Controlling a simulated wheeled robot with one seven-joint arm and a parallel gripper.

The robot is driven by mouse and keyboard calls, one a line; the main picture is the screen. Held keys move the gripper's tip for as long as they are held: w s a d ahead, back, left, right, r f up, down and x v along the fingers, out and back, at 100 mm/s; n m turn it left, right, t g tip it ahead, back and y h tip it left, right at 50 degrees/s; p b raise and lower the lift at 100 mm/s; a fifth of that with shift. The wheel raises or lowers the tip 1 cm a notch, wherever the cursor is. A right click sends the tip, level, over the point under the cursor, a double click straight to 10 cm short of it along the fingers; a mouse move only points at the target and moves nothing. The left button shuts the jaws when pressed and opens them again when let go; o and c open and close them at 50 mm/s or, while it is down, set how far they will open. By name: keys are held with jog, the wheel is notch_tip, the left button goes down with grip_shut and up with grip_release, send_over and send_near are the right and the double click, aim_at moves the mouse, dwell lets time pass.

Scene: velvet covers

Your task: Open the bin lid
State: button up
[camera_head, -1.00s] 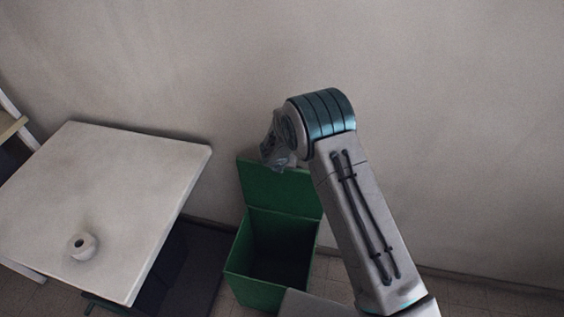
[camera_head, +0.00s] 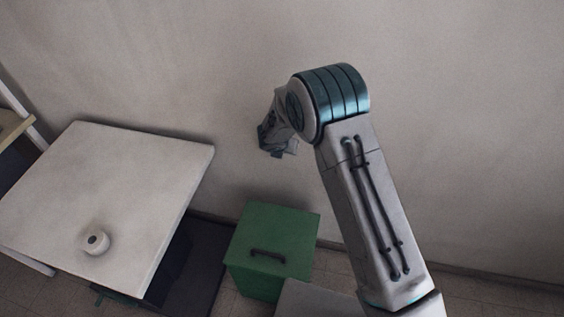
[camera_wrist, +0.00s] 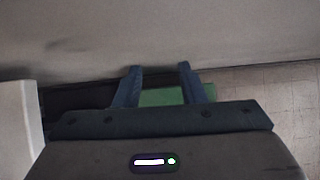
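The green bin (camera_head: 258,281) stands on the floor against the wall, right of the table. Its green lid (camera_head: 284,229) lies shut on top, with a dark handle (camera_head: 269,255) near the front edge. My gripper (camera_head: 275,150) is in the air above and behind the lid, near the wall, apart from the bin. In the wrist view my gripper (camera_wrist: 158,68) has its two fingers spread with nothing between them. Part of the green bin (camera_wrist: 172,96) shows beyond the fingers there. My forearm covers the area right of the bin in the head view.
A pale table (camera_head: 120,170) stands at the left with a small white round object (camera_head: 95,242) on it. A dark mat or surface (camera_head: 205,262) lies between table and bin. The wall is close behind the bin. A shelf edge (camera_head: 14,130) shows at far left.

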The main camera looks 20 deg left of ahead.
jog(key=w+d+m+g+h+b, duration=0.1)
jog(key=w+d+m+h+b, duration=0.2)
jog(key=m+b, duration=0.95)
jog(key=s+r+m+g+y+b, duration=0.1)
jog(key=s+m+g+y+b, duration=0.35)
jog(key=s+b, duration=1.1)
notch_tip(320, 180, down, 13)
jog(key=w+g+h+b, duration=0.1)
jog(key=w+h+b, duration=0.1)
jog(key=b, duration=0.2)
jog(key=shift+w+f+m+g+b, duration=0.2)
jog(key=shift+w+m+g+b, duration=0.1)
jog(key=shift+w+g+b, duration=0.1)
jog(key=shift+a, duration=0.1)
grip_shut()
